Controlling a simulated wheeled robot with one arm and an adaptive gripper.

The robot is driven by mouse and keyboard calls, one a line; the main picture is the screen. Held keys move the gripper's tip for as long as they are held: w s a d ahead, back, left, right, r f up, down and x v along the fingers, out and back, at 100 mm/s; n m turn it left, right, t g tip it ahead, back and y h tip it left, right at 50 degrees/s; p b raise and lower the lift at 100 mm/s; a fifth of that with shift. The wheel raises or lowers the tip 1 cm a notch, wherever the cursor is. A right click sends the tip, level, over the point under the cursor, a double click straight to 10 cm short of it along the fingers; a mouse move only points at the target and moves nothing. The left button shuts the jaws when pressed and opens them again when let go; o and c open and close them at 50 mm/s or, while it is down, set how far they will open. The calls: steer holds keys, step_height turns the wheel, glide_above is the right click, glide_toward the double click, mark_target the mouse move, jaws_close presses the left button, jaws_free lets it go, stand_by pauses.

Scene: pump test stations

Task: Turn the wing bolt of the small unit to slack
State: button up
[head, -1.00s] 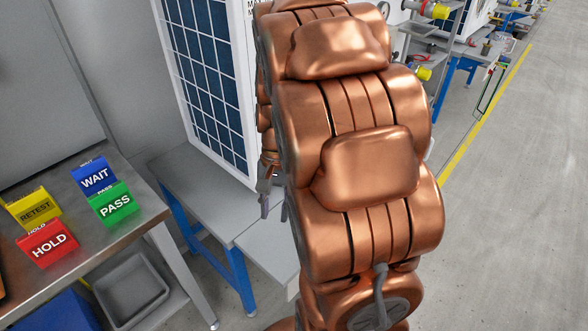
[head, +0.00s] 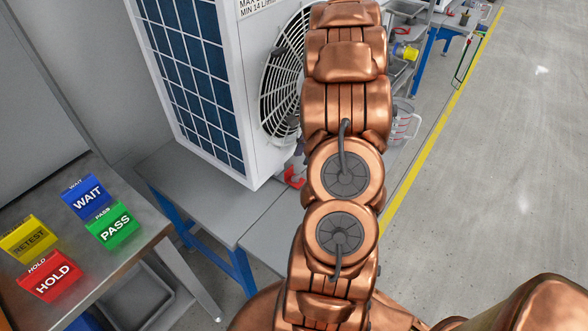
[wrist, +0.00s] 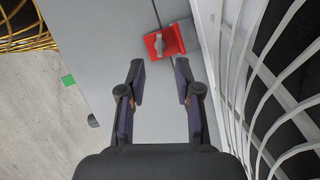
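In the wrist view a red bracket (wrist: 175,41) with a grey wing-shaped piece (wrist: 160,44), which looks like the wing bolt, lies ahead of my fingertips. The red part also shows in the head view (head: 294,177), at the base of a white fan unit (head: 255,100) and partly hidden by my arm. My gripper (wrist: 160,74) is open and empty, its two fingers apart, just short of the red bracket and not touching it. The arm hides my gripper in the head view. The bolt's turn position is hard to tell.
The unit's wire fan guard (wrist: 262,95) stands close on the right in the wrist view. A grey bench top (head: 195,185) lies under the unit. A steel table (head: 135,225) with WAIT, PASS, RETEST and HOLD signs is at left. Open floor (head: 480,200) lies to the right.

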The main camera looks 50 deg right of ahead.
mark_target(296, 175)
steer(key=x, duration=0.7)
steer(key=shift+a+f, duration=0.1)
steer(key=shift+f, duration=0.05)
steer(key=shift+c, duration=0.2)
jaws_close()
